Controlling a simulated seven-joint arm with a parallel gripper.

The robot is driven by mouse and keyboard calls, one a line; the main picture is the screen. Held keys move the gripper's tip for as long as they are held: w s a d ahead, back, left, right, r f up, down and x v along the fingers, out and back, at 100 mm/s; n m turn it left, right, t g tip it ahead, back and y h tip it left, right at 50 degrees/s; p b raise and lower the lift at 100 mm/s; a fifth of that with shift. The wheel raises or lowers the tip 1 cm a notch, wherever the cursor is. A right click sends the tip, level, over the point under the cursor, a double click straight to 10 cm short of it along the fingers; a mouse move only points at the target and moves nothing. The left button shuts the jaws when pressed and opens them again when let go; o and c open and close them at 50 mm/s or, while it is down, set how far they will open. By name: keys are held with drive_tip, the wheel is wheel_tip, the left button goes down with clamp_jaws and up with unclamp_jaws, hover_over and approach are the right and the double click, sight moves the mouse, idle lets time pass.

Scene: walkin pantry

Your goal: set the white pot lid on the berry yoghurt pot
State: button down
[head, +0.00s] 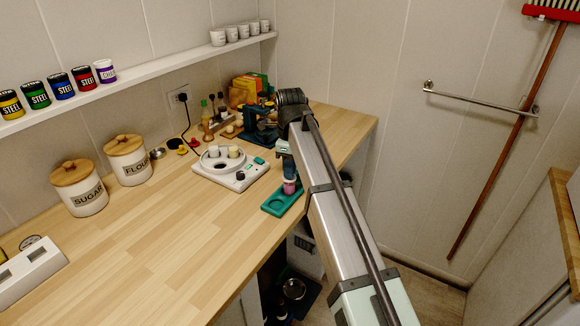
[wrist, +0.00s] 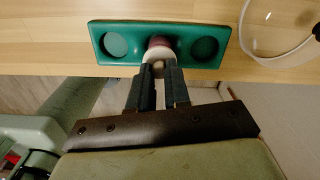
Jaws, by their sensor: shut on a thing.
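The berry yoghurt pot (head: 289,188), pinkish-purple, stands upright in the middle of a green tray (head: 272,208) near the counter's front edge. In the wrist view the pot (wrist: 160,41) sits between two empty round wells of the tray (wrist: 102,28). My gripper (wrist: 159,72) is shut on the white pot lid (wrist: 156,54), which is at the pot's top and partly hidden by the fingers. In the head view my gripper (head: 289,175) is directly above the pot. I cannot tell whether the lid touches the rim.
A white appliance (head: 240,180) with small pots on it stands left of the tray. A clear round-edged thing (wrist: 262,58) shows at the upper right of the wrist view. Sugar (head: 82,190) and flour (head: 128,160) canisters stand farther left.

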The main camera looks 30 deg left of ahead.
drive_tip(key=shift+f, duration=0.15)
drive_tip(key=c, duration=0.5)
unclamp_jaws()
idle(0.4)
drive_tip(key=shift+r, duration=3.5)
drive_tip(key=shift+f, duration=0.1)
